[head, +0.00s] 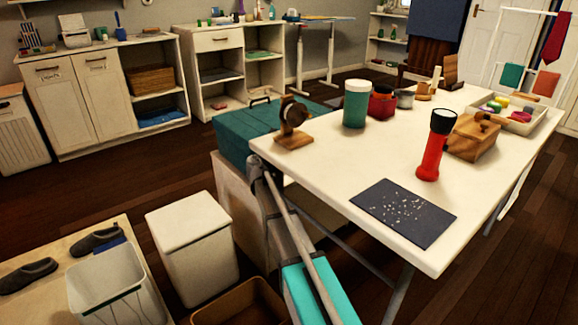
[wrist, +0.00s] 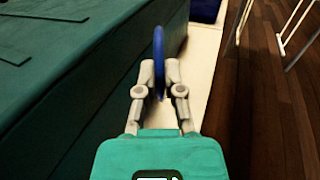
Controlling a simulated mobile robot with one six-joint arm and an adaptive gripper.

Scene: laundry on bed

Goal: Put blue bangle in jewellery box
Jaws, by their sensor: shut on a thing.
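The blue bangle (wrist: 158,62) shows edge-on in the wrist view, upright between the fingertips of my gripper (wrist: 159,78). My gripper is shut on it and holds it beside a large dark green box-like thing (wrist: 85,65). In the head view my arm reaches up past the near-left table corner; its fingers and the bangle cannot be made out there. A wooden box (head: 472,140) with a wooden piece on top stands on the table's right side. I cannot tell for sure whether it is the jewellery box.
The white table (head: 330,165) carries a red torch (head: 432,150), a green-and-white jar (head: 356,105), a wooden stand (head: 294,122), a dark speckled mat (head: 404,212) and a white tray (head: 520,122). A green chest (head: 240,130) stands left of it. White bins stand on the lower left.

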